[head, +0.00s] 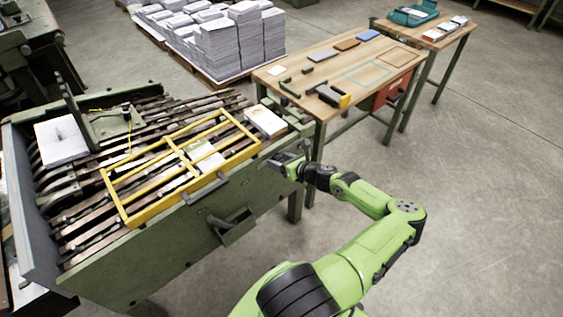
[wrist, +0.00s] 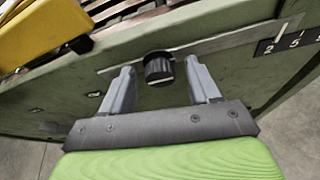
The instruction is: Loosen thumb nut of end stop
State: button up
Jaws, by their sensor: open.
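The thumb nut (wrist: 158,68) is a black ridged knob with a pale line on its face, on the green side wall of the machine in the wrist view. It sits on a flat grey metal strip (wrist: 225,42). My gripper (wrist: 159,72) is open, with one grey finger to the left of the nut and one to the right. Gaps show between the nut and both fingers. In the head view my gripper (head: 289,163) is at the machine's right end, and the nut cannot be made out there. Which part is the end stop is unclear.
A black number scale (wrist: 285,43) lies right of the nut. The yellow frame (head: 140,216) rests on top of the machine (head: 165,262), with a handle (head: 205,189) jutting out left of my gripper. A wooden table (head: 345,60) stands behind. Floor at right is clear.

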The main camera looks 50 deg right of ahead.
jog(key=c, duration=1)
jog(key=shift+c, duration=0.2)
jog(key=shift+a+r+n+h+p, duration=0.15)
jog(key=shift+n+h+p, duration=0.65)
jog(key=shift+n+p, duration=0.4)
jog(key=n, duration=0.1)
jog(key=n+h, duration=0.2)
jog(key=shift+w+a+f+g, duration=0.1)
jog(key=shift+f+g, duration=0.15)
jog(key=shift+g, duration=0.05)
jog(key=shift+a+f+n+t+h+b, duration=0.1)
jog(key=shift+n+t+h+b, duration=0.2)
jog(key=shift+n+h+b, duration=1.1)
jog(key=shift+f+n+t+h+b, duration=0.1)
jog(key=shift+n+t+h+b, duration=0.35)
jog(key=shift+n+b, duration=1.65)
jog(key=shift+n+h, duration=0.25)
jog(key=shift+n, duration=0.15)
